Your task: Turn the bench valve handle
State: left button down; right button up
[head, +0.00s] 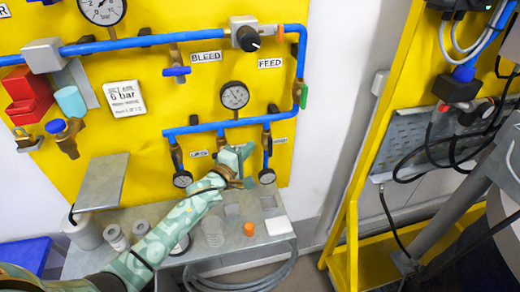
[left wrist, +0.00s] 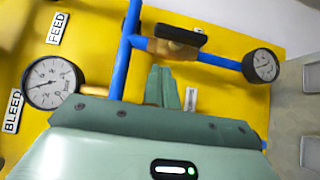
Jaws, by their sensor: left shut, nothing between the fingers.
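In the left wrist view a black handle (left wrist: 181,36) sits across a brass valve body on a branch pipe, beyond my fingertips. My left gripper (head: 245,150) is shut and empty, between the two drops in front of the yellow panel. Its closed fingers show in the left wrist view (left wrist: 163,80), apart from the black handle. My right gripper is not in view.
Small gauges (head: 183,179) (head: 267,176) end the drops, and a larger gauge (head: 235,95) stands above the pipe. The grey bench (head: 270,228) below holds an orange cap (head: 249,229) and several grey parts. A yellow frame (head: 350,225) stands at the right.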

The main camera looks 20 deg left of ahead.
aim_at(270, 147)
pick_arm(q)
jog(key=w+d, duration=0.1)
jog(key=d, duration=0.2)
jog(key=shift+w+d, duration=0.15)
jog(key=shift+w, duration=0.25)
